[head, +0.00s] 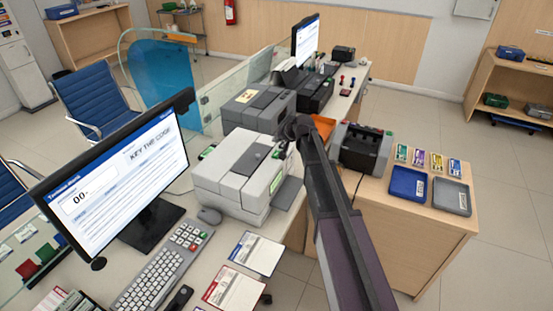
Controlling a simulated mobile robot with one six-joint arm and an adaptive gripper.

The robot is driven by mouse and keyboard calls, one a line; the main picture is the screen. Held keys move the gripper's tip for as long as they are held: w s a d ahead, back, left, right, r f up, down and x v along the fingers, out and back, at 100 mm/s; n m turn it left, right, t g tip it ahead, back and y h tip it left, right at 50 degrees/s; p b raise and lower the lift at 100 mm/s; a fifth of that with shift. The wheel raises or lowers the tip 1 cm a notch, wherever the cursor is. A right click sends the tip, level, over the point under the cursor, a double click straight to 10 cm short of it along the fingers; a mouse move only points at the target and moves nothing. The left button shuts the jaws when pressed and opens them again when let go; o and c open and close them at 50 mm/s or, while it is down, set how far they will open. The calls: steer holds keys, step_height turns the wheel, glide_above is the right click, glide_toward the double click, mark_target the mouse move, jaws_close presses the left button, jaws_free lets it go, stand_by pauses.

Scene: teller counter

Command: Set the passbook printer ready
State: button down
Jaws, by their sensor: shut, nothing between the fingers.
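A light grey printer (232,178) with a dark grey top panel stands on the counter in the middle. It looks like the passbook printer. A grey tray plate (289,194) sticks out at its right side, and a small green display shows on its far left top. My arm reaches in from the lower right. My gripper (283,146) is small and dark over the printer's right far edge, shut and empty; I cannot tell whether it touches.
Passbooks (254,253) and a keyboard (150,278) lie in front. A darker grey machine (258,108) stands behind the printer, and a note counter (361,149) to the right. Blue (407,184) and grey (451,196) trays sit on the right desk. A glass screen stands behind.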

mark_target(274, 152)
steer(key=shift+f+b, duration=1.7)
steer(key=shift+f, duration=0.3)
steer(key=shift+f, duration=0.1)
steer(key=shift+f+b, duration=0.3)
steer(key=shift+b, duration=0.1)
steer(key=shift+f+b, duration=0.5)
stand_by(1.0)
steer(key=shift+r, duration=0.2)
steer(key=shift+r+p, duration=0.75)
steer(key=shift+p, duration=0.2)
steer(key=shift+r, duration=0.1)
steer(key=shift+r+p, duration=2.4)
steer(key=shift+p, duration=0.1)
